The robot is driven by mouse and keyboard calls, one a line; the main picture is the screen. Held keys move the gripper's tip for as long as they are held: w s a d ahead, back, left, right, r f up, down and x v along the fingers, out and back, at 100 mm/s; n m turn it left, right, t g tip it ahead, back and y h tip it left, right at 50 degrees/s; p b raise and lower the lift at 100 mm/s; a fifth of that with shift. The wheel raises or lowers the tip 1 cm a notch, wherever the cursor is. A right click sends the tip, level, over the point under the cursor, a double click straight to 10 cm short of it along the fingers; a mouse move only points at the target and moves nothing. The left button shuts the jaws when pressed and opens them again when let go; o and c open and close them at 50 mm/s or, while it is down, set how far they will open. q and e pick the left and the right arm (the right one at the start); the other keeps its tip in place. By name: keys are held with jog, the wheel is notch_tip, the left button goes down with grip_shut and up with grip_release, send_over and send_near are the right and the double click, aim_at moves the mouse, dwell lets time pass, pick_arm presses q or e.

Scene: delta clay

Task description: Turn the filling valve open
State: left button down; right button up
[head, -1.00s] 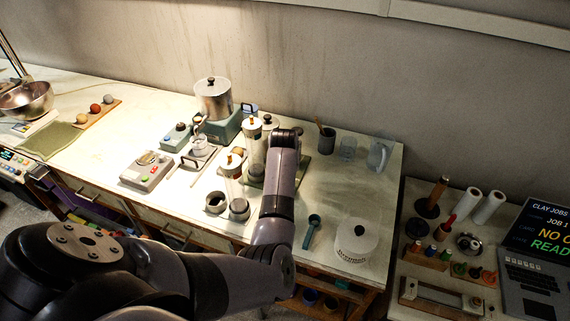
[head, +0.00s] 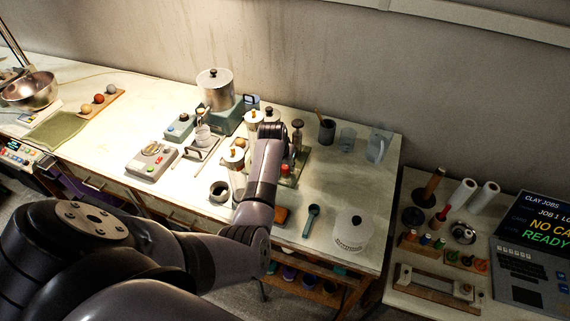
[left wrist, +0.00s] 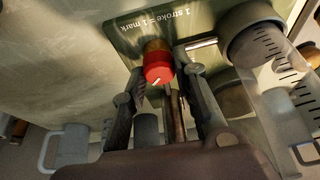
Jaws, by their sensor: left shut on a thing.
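The filling valve's red knob (left wrist: 158,70) has a short white mark, set aslant, and sits on a brass-coloured body by a green plate (left wrist: 150,30) lettered "1 stroke = 1 mark". My left gripper (left wrist: 157,68) is shut on the red knob, one finger on each side. In the head view the red knob (head: 285,170) shows just right of my left forearm, low on the dispensing stand. My left wrist hides part of the stand. My right gripper is in neither view.
A clear graduated cylinder (left wrist: 285,85) stands close right of the fingers. A metal pot (head: 215,90) on a blue-green base and a capped cylinder (head: 236,172) stand left of my arm.

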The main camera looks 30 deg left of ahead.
pick_arm(q)
jog(key=c, duration=1.3)
grip_release()
jog(key=v, duration=1.2)
jog(key=shift+s, duration=0.15)
jog(key=shift+f, duration=0.1)
